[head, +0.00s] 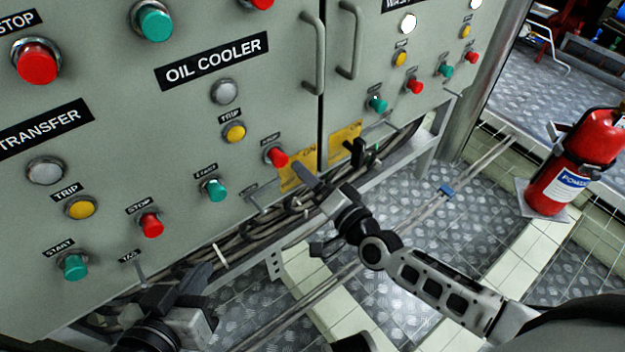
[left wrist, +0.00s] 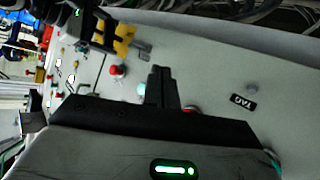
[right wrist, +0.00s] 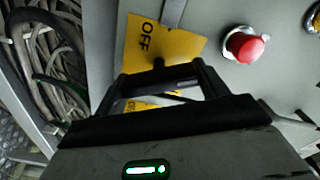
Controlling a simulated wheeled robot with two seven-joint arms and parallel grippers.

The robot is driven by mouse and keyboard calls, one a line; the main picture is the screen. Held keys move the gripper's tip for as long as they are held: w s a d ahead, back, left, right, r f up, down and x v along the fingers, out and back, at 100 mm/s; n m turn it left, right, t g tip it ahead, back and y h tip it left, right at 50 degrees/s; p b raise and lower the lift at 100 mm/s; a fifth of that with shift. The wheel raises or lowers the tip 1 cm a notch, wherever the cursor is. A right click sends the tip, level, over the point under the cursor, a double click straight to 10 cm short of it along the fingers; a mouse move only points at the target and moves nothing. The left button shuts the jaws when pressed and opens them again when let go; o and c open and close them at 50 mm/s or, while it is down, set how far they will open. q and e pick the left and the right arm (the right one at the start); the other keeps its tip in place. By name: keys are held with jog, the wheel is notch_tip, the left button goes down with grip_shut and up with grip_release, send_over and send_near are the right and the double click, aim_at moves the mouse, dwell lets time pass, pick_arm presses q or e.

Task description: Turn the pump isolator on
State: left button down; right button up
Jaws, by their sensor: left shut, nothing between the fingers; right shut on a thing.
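A yellow isolator plate (head: 297,182) is low on the oil cooler door; a second yellow plate (head: 346,143) is on the door to its right. My right gripper (head: 315,187) is at the oil cooler plate. In the right wrist view it (right wrist: 162,75) is shut on a part of the isolator handle, mostly hidden by the fingers. My left gripper (head: 205,272) is shut and empty, low in front of the cabinet; its fingers (left wrist: 160,78) point at the panel.
A red stop button (right wrist: 243,45) is close right of the plate in the right wrist view. Cables (head: 270,218) run below the cabinet. Door handles (head: 312,50) stick out above.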

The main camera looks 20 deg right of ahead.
jog(key=m, duration=0.2)
jog(key=shift+f+m+b, duration=0.1)
jog(key=shift+m+b, duration=0.2)
jog(key=shift+m, duration=0.7)
jog(key=shift+m+b, duration=0.35)
jog(key=shift+m, duration=0.35)
pick_arm(q)
jog(key=shift+s+d+r+t+h, duration=0.2)
jog(key=shift+r+t+h, duration=0.15)
jog(key=shift+r, duration=0.2)
pick_arm(e)
jog(key=shift+m, duration=0.3)
jog(key=o, duration=1)
pick_arm(q)
jog(key=shift+w, duration=0.1)
jog(key=shift+r, duration=0.1)
